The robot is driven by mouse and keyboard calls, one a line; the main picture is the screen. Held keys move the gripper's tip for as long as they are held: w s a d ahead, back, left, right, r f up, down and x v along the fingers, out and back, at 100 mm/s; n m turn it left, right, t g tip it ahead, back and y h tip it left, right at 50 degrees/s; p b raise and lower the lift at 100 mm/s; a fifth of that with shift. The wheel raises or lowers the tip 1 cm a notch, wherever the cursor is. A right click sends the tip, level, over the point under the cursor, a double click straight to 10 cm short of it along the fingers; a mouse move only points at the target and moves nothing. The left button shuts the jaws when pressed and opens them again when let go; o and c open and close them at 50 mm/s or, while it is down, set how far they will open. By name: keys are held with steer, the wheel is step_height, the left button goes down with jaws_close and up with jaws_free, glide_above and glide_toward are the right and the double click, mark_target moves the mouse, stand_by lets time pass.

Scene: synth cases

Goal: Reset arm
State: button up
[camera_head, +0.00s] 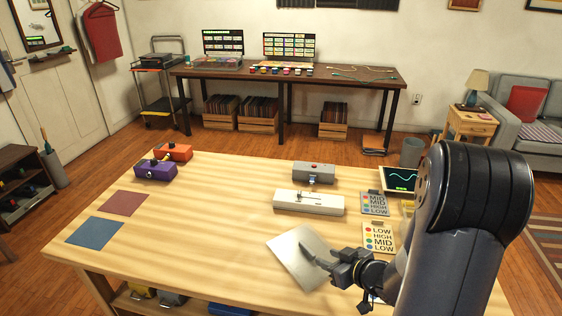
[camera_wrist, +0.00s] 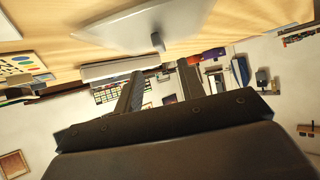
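My gripper (camera_head: 318,258) is above the right front part of the wooden table (camera_head: 200,240), over a flat silver-grey plate-like object (camera_head: 290,262). In the wrist view the two dark fingers of my gripper (camera_wrist: 160,72) stand apart with nothing between them. That view is turned over, with the table at the top. The grey plate (camera_wrist: 150,25) shows there beyond the fingers, with a small dark knob-like piece near its edge. My arm (camera_head: 460,220) reaches in from the right and hides the table's right corner.
A white device (camera_head: 308,203) and a grey box (camera_head: 314,173) stand behind the plate. Label cards (camera_head: 378,237) and a small screen (camera_head: 400,180) are near my arm. Purple (camera_head: 155,171) and orange (camera_head: 174,152) boxes and two coloured mats (camera_head: 95,233) lie left. The table's middle is clear.

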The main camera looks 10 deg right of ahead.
mark_target(310, 251)
steer(key=b+x, duration=0.1)
steer(key=x, duration=0.7)
steer(key=shift+w+a+f, duration=0.2)
steer(key=shift+w, duration=0.05)
step_height(310, 251, up, 3)
steer(key=p, duration=0.3)
steer(key=shift+w, duration=0.1)
steer(key=shift+r+p, duration=0.95)
steer(key=shift+r, duration=0.2)
